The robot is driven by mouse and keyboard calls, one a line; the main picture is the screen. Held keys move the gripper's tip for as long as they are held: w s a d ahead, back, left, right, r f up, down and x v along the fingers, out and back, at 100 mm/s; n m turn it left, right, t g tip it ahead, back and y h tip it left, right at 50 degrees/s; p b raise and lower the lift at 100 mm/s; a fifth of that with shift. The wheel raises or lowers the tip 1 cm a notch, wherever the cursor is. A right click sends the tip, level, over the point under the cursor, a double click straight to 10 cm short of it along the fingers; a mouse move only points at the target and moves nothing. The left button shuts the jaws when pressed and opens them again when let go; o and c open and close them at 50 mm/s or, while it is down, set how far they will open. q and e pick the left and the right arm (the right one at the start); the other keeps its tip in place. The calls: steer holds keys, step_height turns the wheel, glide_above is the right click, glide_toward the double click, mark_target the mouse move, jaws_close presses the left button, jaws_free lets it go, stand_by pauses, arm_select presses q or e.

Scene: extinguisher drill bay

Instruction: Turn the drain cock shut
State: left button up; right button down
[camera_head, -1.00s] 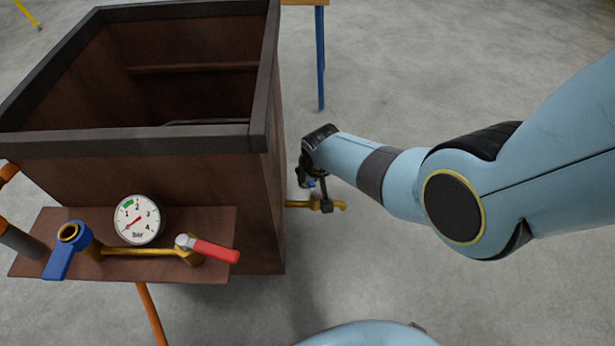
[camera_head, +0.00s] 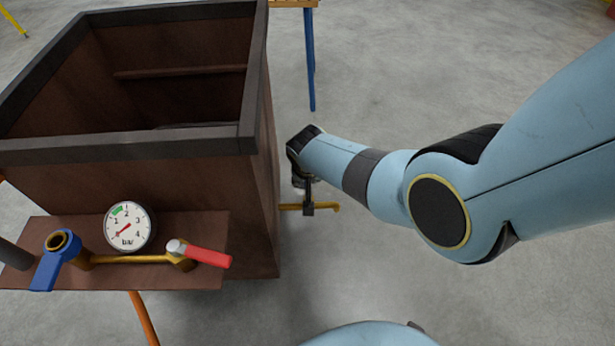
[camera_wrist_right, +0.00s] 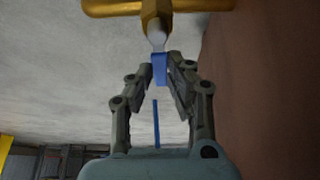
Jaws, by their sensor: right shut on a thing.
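The brass drain cock (camera_head: 291,207) sticks out from the right side of the brown tank, low down, with its spout pointing right. In the right wrist view its brass body (camera_wrist_right: 158,8) is at the top, with a pale stem and a blue lever (camera_wrist_right: 160,70). My right gripper (camera_wrist_right: 162,80) is shut on the blue lever, with a finger on each side. In the head view my right gripper (camera_head: 305,192) is at the cock, and the lever is hidden there. My left gripper is in neither view.
The brown open tank (camera_head: 190,187) stands close left of the right gripper. A shelf (camera_head: 207,275) on its front carries a gauge (camera_head: 128,227), a blue-handled valve (camera_head: 50,268) and a red-handled valve (camera_head: 207,257). A blue table leg (camera_head: 310,65) stands behind. Floor right of the cock is clear.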

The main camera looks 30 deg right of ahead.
steer(key=c, duration=1.3)
jaws_free()
steer(key=shift+s, duration=0.1)
steer(key=shift+r, duration=0.2)
steer(key=shift+v, duration=3.5)
steer(key=shift+s, duration=0.1)
